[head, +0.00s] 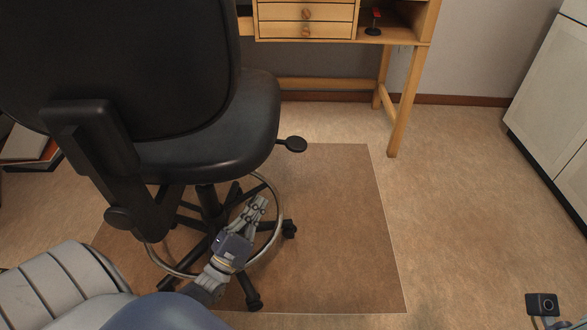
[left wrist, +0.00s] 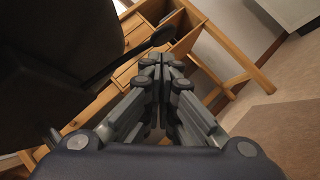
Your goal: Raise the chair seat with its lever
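The black swivel chair stands at the left with its backrest toward me, and its dark seat (head: 220,128) is in the middle of the chair. The lever (head: 292,144) is a black paddle that sticks out to the right from under the seat. It also shows in the left wrist view (left wrist: 162,36), beyond and slightly left of the fingertips. My left gripper (head: 260,202) is below the seat and lower left of the lever, apart from it. Its fingers are together and I see nothing between them. My right gripper's fingers are not visible; only a wrist part shows at the lower right.
A metal foot ring (head: 276,232) circles the chair's column close to my left gripper. The chair stands on a brown mat (head: 350,230). A wooden desk (head: 400,110) is behind, and a white cabinet (head: 550,90) is at the right. The floor between is clear.

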